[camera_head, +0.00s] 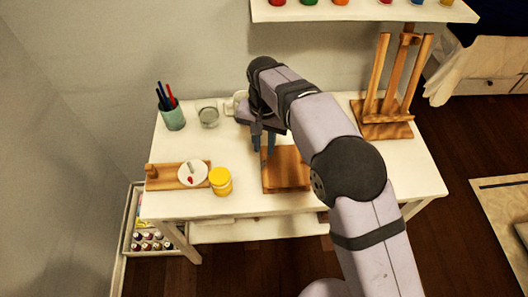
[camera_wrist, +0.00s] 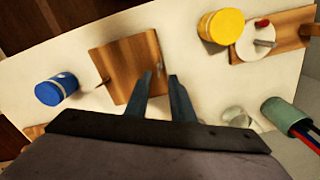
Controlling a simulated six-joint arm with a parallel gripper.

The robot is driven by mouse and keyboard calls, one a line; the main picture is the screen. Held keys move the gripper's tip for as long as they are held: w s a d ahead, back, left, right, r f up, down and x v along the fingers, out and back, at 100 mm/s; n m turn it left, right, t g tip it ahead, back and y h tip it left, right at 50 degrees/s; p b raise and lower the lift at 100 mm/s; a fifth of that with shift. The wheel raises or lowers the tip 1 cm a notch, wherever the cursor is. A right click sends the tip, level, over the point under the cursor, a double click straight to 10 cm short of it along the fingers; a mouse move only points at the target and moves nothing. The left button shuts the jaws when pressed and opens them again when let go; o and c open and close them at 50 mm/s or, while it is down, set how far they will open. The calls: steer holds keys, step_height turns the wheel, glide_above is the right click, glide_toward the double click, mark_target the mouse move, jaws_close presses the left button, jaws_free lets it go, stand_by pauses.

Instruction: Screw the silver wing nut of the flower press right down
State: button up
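The flower press looks to be the square brown wooden board (camera_head: 286,165) on the white table, partly behind my arm in the head view. It also shows in the wrist view (camera_wrist: 122,62). A small silver piece, likely the wing nut (camera_wrist: 159,68), stands at the board's edge just beyond my fingertips. Another small thin piece (camera_wrist: 103,83) is at the board's opposite edge. My gripper (camera_wrist: 161,79) is open and empty, its two blue-grey fingers apart. It points down by the board's back left corner in the head view (camera_head: 264,150). Any contact cannot be told.
A yellow jar (camera_head: 221,182) stands left of the press, beside a wooden board (camera_head: 163,176) with a white disc. A green pen cup (camera_head: 173,119) and glass (camera_head: 208,116) are behind. A wooden easel (camera_head: 385,118) stands right. A blue jar (camera_wrist: 55,90) shows too.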

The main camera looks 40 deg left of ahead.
steer(key=shift+r, duration=0.4)
steer(key=o, duration=0.7)
steer(key=shift+w+f, duration=0.1)
steer(key=w+d+m+b, duration=0.1)
steer(key=w+d+b, duration=0.2)
steer(key=w+b, duration=0.25)
steer(key=n+g+y+b, duration=0.2)
steer(key=n+y+b, duration=0.15)
steer(key=n, duration=1.55)
glide_toward(265, 162)
steer(key=shift+y, duration=0.35)
steer(key=shift+d+p+x, duration=0.15)
steer(key=shift+p+x, duration=0.1)
steer(key=shift+x, duration=1.6)
steer(key=shift+d+p+x, duration=0.15)
steer(key=shift+p+x, duration=0.1)
steer(key=shift+x, duration=1.6)
steer(key=shift+s+f, duration=0.1)
steer(key=shift+s, duration=0.1)
